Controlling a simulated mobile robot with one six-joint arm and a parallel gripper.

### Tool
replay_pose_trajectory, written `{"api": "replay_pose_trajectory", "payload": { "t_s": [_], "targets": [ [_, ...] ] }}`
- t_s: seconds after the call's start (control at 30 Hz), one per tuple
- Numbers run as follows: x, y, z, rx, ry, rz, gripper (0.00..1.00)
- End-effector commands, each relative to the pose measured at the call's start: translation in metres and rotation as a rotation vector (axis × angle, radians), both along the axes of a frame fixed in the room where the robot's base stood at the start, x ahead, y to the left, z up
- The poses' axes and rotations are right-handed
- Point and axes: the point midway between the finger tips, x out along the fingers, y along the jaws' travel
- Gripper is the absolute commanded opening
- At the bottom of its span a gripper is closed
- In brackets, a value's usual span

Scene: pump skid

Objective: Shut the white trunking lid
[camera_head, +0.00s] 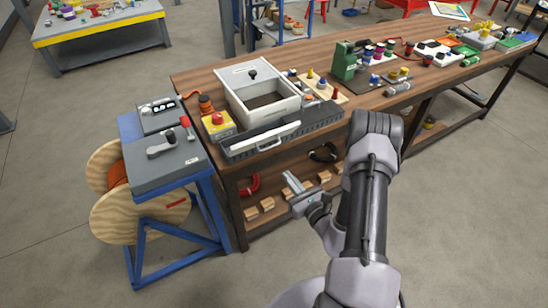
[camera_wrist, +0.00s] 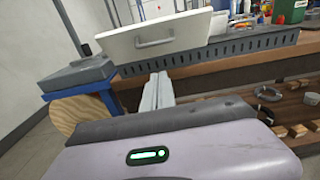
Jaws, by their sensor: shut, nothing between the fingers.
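The white trunking box (camera_head: 285,112) stands on the left end of the bench, with an open gap in its top. A white panel with a bar handle (camera_wrist: 155,40) shows in the wrist view above the dark slotted strip; the lid's top and knob cannot be made out there. My gripper (camera_head: 292,184) is shut and empty, low in front of the bench, apart from the box. Its fingers show in the wrist view (camera_wrist: 157,92).
The dark slotted strip (camera_head: 325,120) runs along the bench's front edge. A yellow box with a red button (camera_head: 217,124) sits left of the trunking box. A grey-topped blue stand (camera_head: 165,163) is at the left. Wooden blocks (camera_head: 268,203) lie on the lower shelf.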

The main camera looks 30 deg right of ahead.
Motion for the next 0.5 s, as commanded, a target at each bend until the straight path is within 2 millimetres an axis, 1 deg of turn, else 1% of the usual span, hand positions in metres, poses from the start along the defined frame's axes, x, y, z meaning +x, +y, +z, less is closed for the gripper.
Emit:
{"api": "replay_pose_trajectory", "payload": {
  "t_s": [0.03,0.1,0.23,0.4,0.5],
  "targets": [
    [0.011,0.002,-0.002,-0.003,-0.002,0.005,0.0],
    [0.027,0.003,-0.002,-0.004,-0.003,0.006,0.0],
    [0.055,0.004,-0.002,-0.002,-0.003,0.006,0.0],
    [0.075,0.005,0.017,0.0,-0.003,0.004,0.0],
    [0.081,0.005,0.023,0.001,-0.002,0.004,0.0]
  ]
}}
